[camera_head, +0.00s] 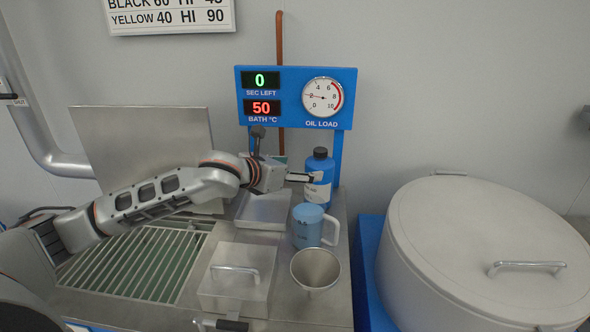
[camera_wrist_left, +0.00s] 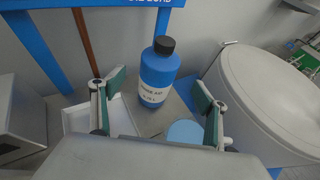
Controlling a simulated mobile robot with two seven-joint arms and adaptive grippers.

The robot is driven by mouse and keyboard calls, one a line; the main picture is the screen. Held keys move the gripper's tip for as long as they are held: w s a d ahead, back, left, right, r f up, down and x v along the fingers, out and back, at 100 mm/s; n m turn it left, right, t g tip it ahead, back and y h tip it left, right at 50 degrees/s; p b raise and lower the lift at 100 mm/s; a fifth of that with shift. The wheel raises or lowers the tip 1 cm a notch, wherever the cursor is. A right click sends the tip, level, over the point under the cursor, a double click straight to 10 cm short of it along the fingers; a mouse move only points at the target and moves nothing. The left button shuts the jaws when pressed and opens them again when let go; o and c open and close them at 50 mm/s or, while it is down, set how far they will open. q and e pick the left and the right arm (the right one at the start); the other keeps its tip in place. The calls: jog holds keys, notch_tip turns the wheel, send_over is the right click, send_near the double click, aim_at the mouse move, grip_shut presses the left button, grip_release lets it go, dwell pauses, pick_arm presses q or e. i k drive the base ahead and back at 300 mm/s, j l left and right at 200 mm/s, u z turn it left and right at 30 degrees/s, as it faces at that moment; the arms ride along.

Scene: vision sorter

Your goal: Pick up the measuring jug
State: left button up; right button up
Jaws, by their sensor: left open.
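The measuring jug (camera_head: 307,226) is a small light-blue jug with a white handle on its right side. It stands upright on the steel counter, in front of a blue bottle with a black cap (camera_head: 319,180). My left gripper (camera_head: 299,178) is open, above and behind the jug, close to the bottle. In the left wrist view the bottle (camera_wrist_left: 157,75) shows between the open fingers, and whether they touch it I cannot tell. The jug's light-blue top (camera_wrist_left: 186,133) shows there near the right finger, partly hidden by the gripper. My right gripper is not in view.
A steel funnel or cup (camera_head: 315,269) stands in front of the jug. A lidded steel box (camera_head: 236,275) is to its left, and a shallow tray (camera_head: 262,211) lies behind that. A large lidded drum (camera_head: 480,250) is at right. A blue gauge panel (camera_head: 292,97) stands behind.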

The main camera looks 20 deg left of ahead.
aim_at(316, 227)
jog(key=k+j, duration=0.25)
jog(key=k, duration=0.25)
jog(key=k+j, duration=0.2)
jog(key=k, duration=0.25)
jog(key=k+j, duration=0.25)
jog(key=k, duration=0.25)
